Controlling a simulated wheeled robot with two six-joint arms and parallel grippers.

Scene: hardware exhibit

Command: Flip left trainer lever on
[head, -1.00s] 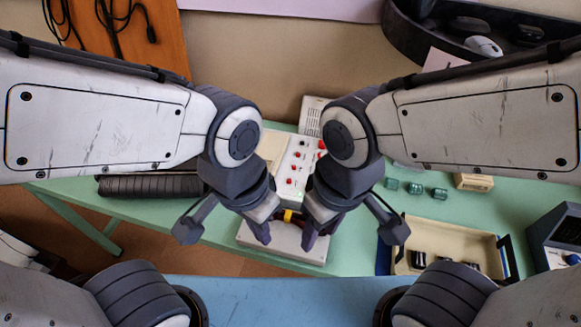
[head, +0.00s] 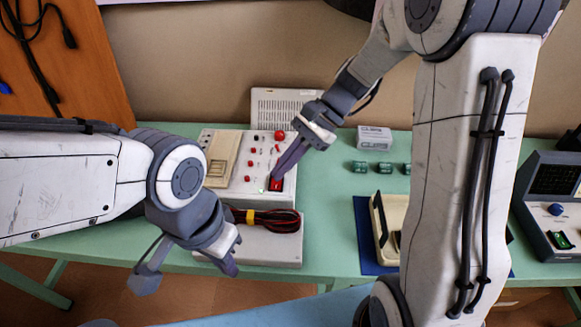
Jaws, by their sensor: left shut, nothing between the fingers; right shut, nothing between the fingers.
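The left trainer (head: 243,184) is a white box on the green table, with red and dark buttons and a red lever (head: 276,185) in a dark slot at its lower right. My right gripper (head: 279,173) is shut and empty, and its fingertips reach down to the lever's slot. They partly hide the lever, so I cannot tell its position or whether they touch it. A small green light shows just left of the slot. My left gripper (head: 232,268) is shut and empty, low in front of the trainer near the table's front edge.
A white case (head: 270,247) with dark red cables lies in front of the trainer. A grey vented box (head: 290,108) stands behind it.

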